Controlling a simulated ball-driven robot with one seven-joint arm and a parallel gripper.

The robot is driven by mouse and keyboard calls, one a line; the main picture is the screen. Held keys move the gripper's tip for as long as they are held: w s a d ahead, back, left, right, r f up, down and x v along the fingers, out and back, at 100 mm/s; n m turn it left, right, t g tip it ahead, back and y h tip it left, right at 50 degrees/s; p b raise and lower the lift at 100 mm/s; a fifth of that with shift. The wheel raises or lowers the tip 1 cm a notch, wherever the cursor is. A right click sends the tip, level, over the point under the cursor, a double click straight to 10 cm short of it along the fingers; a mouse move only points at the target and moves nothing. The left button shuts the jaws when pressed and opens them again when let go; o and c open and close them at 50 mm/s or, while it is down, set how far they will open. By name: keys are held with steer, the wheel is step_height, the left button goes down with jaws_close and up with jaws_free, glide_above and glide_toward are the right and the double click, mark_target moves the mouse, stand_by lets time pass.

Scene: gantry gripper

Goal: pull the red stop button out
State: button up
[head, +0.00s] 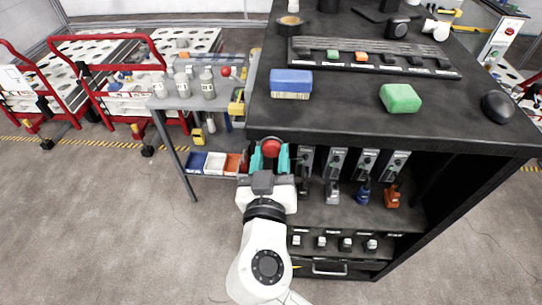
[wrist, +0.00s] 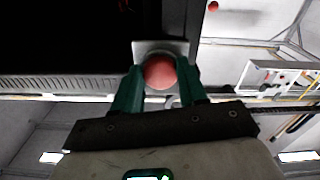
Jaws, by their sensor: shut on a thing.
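The red stop button (head: 271,147) is a round red knob at the front left corner of the dark workbench, just under the top's edge. In the wrist view the red stop button (wrist: 160,72) sits in front of a pale square plate (wrist: 140,48). My gripper (head: 270,157) reaches it from the front, with one teal finger on each side. In the wrist view the green fingers of my gripper (wrist: 160,90) flank the knob and are shut on it. How far the button stands out from its plate is hard to tell.
On the bench top (head: 340,110) lie a blue sponge (head: 291,83), a green block (head: 400,98) and a black mouse (head: 497,106). Several tools hang below the top, right of my gripper. A grey side table (head: 180,100) with bottles stands left. Open floor lies in front.

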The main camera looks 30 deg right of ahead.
jaws_close()
steer(key=shift+a+f+b, duration=0.1)
steer(key=shift+f+b, duration=0.05)
steer(key=shift+b, duration=0.15)
steer(key=shift+s+a+b, duration=0.1)
steer(key=shift+s+b, duration=0.05)
steer(key=shift+b, duration=0.2)
steer(key=shift+s+a+b, duration=0.1)
steer(key=shift+s+b, duration=0.1)
steer(key=shift+b, duration=0.15)
steer(key=o, duration=0.8)
jaws_free()
